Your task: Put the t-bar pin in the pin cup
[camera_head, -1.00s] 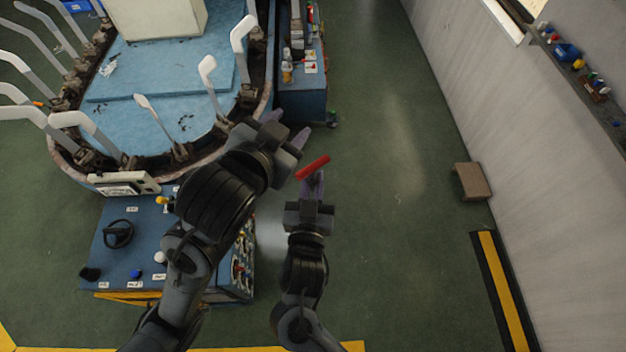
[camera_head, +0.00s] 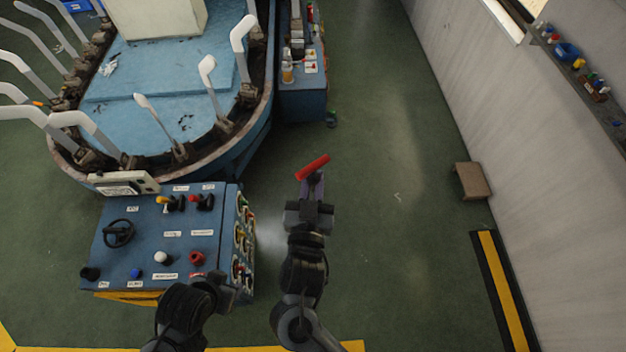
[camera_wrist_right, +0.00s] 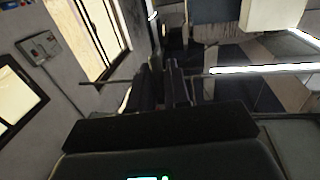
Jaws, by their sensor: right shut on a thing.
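The t-bar pin (camera_head: 312,168) shows as a short red bar, tilted up to the right, at the tips of my right gripper (camera_head: 314,184). The right gripper is shut on it and holds it over the open floor, right of the control console. In the right wrist view, a thin grey rod (camera_wrist_right: 97,81) sticks out sideways at the dark fingers (camera_wrist_right: 160,85). My left gripper (camera_head: 222,292) is low over the console's front right corner; its fingers are not clear. I cannot make out the pin cup for certain; a small dark green round thing (camera_head: 332,118) sits by the bench corner.
The blue control console (camera_head: 150,245) with knobs and a handwheel is at left. Behind it stands the oval boarding machine (camera_head: 160,90) with white leg forms. A blue side bench (camera_head: 302,100) holds small items. A brown step (camera_head: 471,181) stands by the right wall. The middle floor is clear.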

